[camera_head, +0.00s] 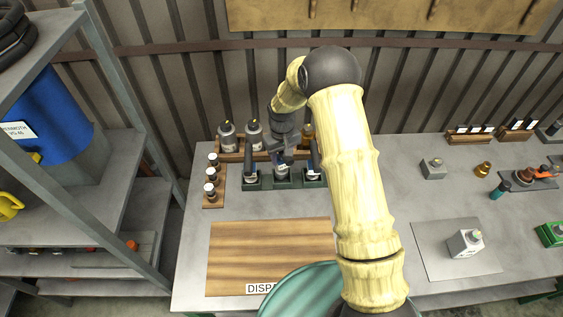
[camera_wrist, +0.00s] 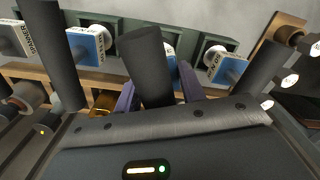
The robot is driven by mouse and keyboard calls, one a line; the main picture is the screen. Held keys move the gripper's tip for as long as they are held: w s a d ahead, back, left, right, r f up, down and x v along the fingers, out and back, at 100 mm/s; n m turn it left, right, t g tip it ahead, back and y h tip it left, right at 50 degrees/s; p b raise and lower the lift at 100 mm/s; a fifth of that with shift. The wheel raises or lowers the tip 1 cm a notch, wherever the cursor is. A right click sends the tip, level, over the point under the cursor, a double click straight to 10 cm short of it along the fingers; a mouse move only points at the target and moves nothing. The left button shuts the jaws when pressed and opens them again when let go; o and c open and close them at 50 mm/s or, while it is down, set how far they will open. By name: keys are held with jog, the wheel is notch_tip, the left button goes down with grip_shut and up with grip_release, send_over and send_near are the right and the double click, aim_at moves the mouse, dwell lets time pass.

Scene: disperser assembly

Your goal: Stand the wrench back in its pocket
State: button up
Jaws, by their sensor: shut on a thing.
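My gripper (camera_wrist: 158,92) is shut on a dark cylindrical handle (camera_wrist: 147,62), which I take to be the wrench's, between its two purple fingertips. In the head view my gripper (camera_head: 282,157) is over the middle of the green rack (camera_head: 256,184) at the back of the table. The rack also shows in the wrist view (camera_wrist: 140,32). The held handle is at the rack's middle pocket, tilted a little in the wrist view. Its lower end is hidden, so I cannot tell whether it is seated in the pocket.
Dark handles stand on the left (camera_head: 250,164) and right (camera_head: 315,158) of the rack, close to my gripper. Grey bottles (camera_head: 227,135) stand in a wooden rack behind. Small white-capped vials (camera_head: 210,174) are to the left. A bare wooden board (camera_head: 265,250) lies in front.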

aim_at(282, 163)
jog(key=shift+f+p, duration=0.5)
jog(key=shift+f, duration=1.25)
jog(key=shift+f, duration=0.2)
jog(key=o, duration=1.3)
jog(key=shift+r, duration=0.1)
notch_tip(282, 163, up, 12)
jog(key=b, duration=0.3)
